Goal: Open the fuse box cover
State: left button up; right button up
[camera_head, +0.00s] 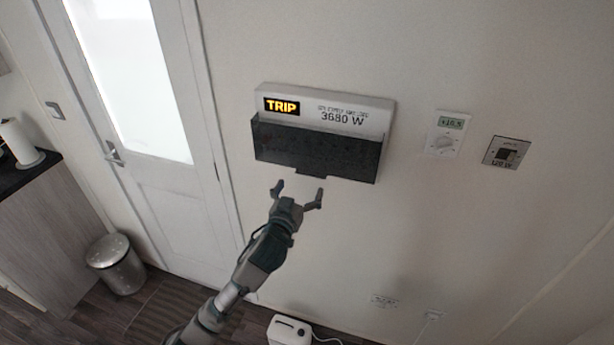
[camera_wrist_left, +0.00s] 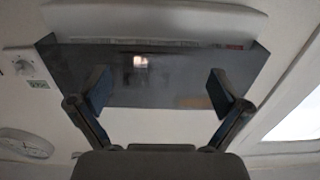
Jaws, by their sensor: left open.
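The fuse box (camera_head: 380,118) is a white panel on the wall, with a lit yellow "TRIP" display and "3680 W" lettering. Its dark cover (camera_head: 315,150) hangs over the lower part, with a small tab (camera_head: 311,172) at the bottom edge. My left gripper (camera_head: 298,190) is open just below the cover, its fingers spread to either side below the tab. In the left wrist view the dark cover (camera_wrist_left: 155,75) spans the picture behind the two open fingers (camera_wrist_left: 155,92). Nothing is between the fingers. Whether a fingertip touches the cover cannot be told. My right gripper is not in view.
A thermostat (camera_head: 447,134) and a switch plate (camera_head: 506,152) are on the wall to the right. A white door (camera_head: 165,190) and a metal bin (camera_head: 116,262) are to the left. A white appliance (camera_head: 289,331) with a cord stands on the floor below. The wall below the box is mostly clear.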

aim_at(314, 150)
pick_arm(q)
jog(key=x, duration=0.2)
jog(key=d+x, duration=0.1)
jog(key=x, duration=0.2)
jog(key=shift+d, duration=0.25)
jog(key=shift+a, duration=0.15)
jog(key=shift+c, duration=0.2)
jog(key=shift+a, duration=0.15)
jog(key=c, duration=0.4)
jog(key=shift+a, duration=0.1)
jog(key=c, duration=0.9)
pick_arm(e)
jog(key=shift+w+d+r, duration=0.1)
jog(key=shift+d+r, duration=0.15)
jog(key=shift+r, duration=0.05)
pick_arm(q)
jog(key=shift+p, duration=0.35)
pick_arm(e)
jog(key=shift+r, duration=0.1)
